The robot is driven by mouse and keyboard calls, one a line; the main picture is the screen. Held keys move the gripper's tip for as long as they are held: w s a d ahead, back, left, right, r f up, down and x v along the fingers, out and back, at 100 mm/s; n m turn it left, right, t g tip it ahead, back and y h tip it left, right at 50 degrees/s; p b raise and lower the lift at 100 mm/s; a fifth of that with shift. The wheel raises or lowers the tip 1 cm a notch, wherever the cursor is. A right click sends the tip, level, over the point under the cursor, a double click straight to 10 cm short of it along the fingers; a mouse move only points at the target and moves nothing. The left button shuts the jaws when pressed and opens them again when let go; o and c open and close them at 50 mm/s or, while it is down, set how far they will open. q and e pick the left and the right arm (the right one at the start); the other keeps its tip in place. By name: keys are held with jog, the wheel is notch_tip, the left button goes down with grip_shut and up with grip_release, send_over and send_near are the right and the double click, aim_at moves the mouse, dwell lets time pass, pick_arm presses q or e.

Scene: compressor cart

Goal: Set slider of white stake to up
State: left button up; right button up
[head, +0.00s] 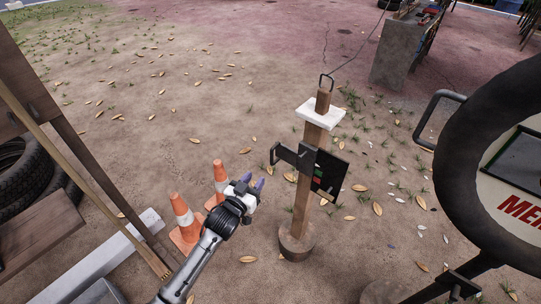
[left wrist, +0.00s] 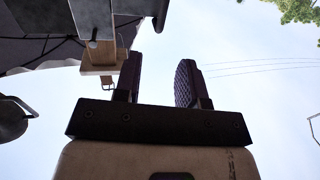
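The white stake is a wooden post (head: 303,190) with a white block (head: 320,112) near its top and a wire loop above. It stands upright on a round wooden base (head: 297,243). A dark slider piece (head: 327,174) with a bar handle sticking out to the left sits partway up the post, below the white block. My left gripper (head: 249,184) is left of the post, apart from the handle. In the left wrist view its two fingers (left wrist: 160,82) are spread with only sky between them. A wooden piece with a metal loop (left wrist: 100,56) shows beyond the left finger. My right gripper is not seen.
Two orange-white cones (head: 186,218) stand behind and left of my left gripper. A wooden frame and tyres (head: 30,172) are at the far left. A large dark round-rimmed sign (head: 460,170) is at the right. Leaf-strewn ground behind the stake is mostly clear.

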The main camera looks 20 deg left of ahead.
aim_at(271, 156)
pick_arm(q)
jog(key=w+b, duration=0.1)
jog(key=w, duration=0.2)
jog(key=w+b, duration=0.2)
jog(key=w, duration=0.2)
jog(key=w+d+b, duration=0.1)
jog(key=w+b, duration=0.1)
jog(key=w, duration=0.2)
jog(key=shift+w, duration=0.1)
jog(key=shift+w+d, duration=0.25)
jog(key=shift+w, duration=0.55)
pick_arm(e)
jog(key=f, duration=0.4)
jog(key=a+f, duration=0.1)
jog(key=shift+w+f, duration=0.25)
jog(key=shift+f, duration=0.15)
pick_arm(q)
jog(key=shift+a, duration=0.1)
jog(key=shift+c, duration=0.4)
grip_shut()
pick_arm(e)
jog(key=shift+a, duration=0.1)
